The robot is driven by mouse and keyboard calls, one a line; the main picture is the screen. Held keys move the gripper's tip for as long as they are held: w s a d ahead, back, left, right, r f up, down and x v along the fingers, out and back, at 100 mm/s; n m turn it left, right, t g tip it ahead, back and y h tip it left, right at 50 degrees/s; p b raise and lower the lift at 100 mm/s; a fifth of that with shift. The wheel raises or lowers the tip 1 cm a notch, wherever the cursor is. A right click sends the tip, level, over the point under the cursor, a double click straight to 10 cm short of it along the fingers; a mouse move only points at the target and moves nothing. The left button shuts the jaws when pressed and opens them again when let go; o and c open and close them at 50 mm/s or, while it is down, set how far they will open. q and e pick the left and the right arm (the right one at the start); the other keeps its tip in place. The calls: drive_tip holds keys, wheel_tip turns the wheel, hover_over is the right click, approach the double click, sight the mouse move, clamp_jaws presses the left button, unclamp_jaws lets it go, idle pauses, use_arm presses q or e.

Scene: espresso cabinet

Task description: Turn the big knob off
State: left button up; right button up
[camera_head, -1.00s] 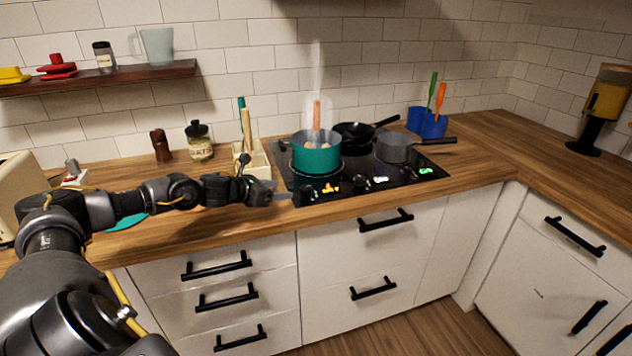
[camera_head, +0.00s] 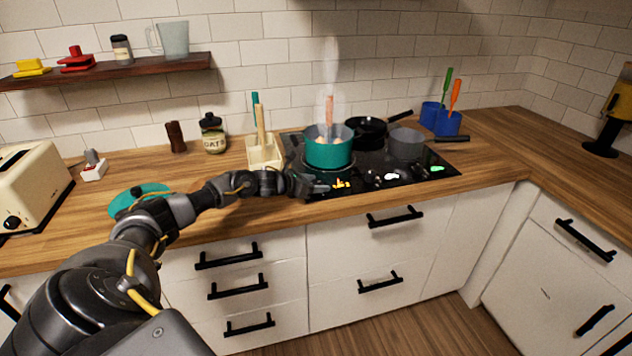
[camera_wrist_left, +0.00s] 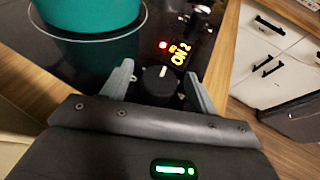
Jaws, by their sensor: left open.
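A black knob (camera_wrist_left: 158,85) with a white mark sits at the front of the black glass cooktop (camera_head: 436,163), between my left fingers in the left wrist view. In the head view the gripper hides this knob. My right gripper is not in view.
A steaming teal pot (camera_head: 328,153) stands on the burner just behind the knob. A black pan (camera_head: 366,133) and a grey pot (camera_head: 406,145) are also on the cooktop. A cream utensil holder (camera_head: 264,153) stands left of it. Other knobs line its front.

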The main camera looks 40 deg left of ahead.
use_arm(q)
drive_tip(key=shift+w+f, duration=0.1)
drive_tip(key=shift+w, duration=0.1)
drive_tip(key=c, duration=1)
